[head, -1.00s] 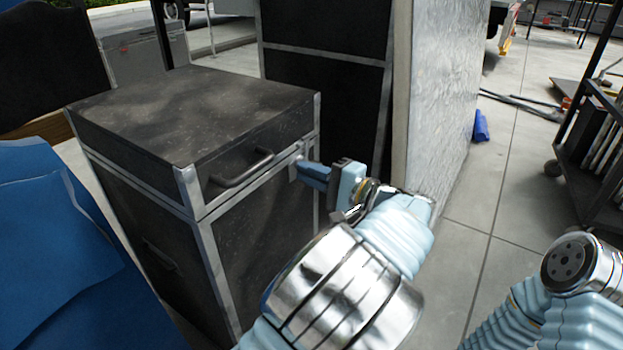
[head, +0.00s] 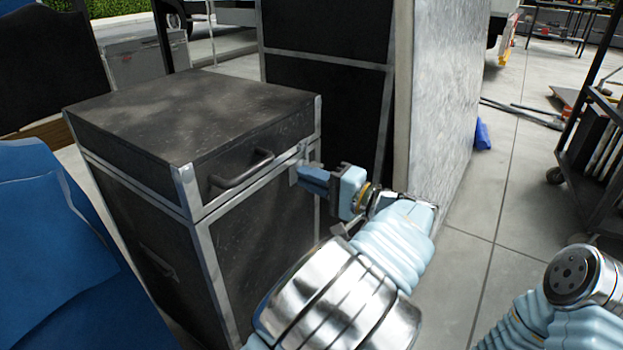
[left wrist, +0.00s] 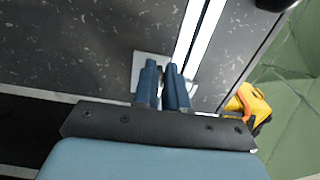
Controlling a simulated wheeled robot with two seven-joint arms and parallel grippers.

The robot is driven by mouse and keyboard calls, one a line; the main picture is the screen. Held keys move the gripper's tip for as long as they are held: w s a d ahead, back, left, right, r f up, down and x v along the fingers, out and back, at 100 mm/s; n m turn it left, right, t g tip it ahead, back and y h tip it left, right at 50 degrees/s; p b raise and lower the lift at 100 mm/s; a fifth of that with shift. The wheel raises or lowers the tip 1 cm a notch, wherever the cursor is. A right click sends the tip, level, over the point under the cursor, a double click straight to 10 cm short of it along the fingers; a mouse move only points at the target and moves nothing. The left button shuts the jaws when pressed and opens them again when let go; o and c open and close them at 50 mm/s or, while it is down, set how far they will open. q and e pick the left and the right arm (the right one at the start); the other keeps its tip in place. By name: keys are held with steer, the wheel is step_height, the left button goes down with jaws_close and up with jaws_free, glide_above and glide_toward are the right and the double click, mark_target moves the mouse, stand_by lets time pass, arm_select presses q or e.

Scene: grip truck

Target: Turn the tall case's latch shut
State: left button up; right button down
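The tall case (head: 150,215) is black with silver edges and stands at the left of the head view, its lid down and a dark handle (head: 241,171) on the lid's front. My left gripper (head: 305,178) is at the lid seam near the case's right front corner. In the left wrist view, its two blue fingers (left wrist: 161,75) are close together over the latch's silver plate (left wrist: 141,66). They appear closed on the latch's turning piece, with a narrow gap between them. The fingers mostly hide that piece, so its angle is unclear. My right gripper is out of view.
A larger black case (head: 325,100) and a pale, wrinkled panel (head: 440,100) stand just behind my left gripper. Blue cloth-like material (head: 50,250) is at the left. A dark cart (head: 597,150) stands at the right. Concrete floor (head: 515,200) is open between.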

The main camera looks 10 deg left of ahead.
arm_select(q)
steer(key=o, duration=0.4)
steer(key=shift+a, duration=0.15)
steer(key=shift+c, duration=0.2)
steer(key=p+v, duration=0.1)
steer(key=v, duration=1.3)
steer(key=shift+p, duration=0.35)
steer(key=shift+f, duration=0.15)
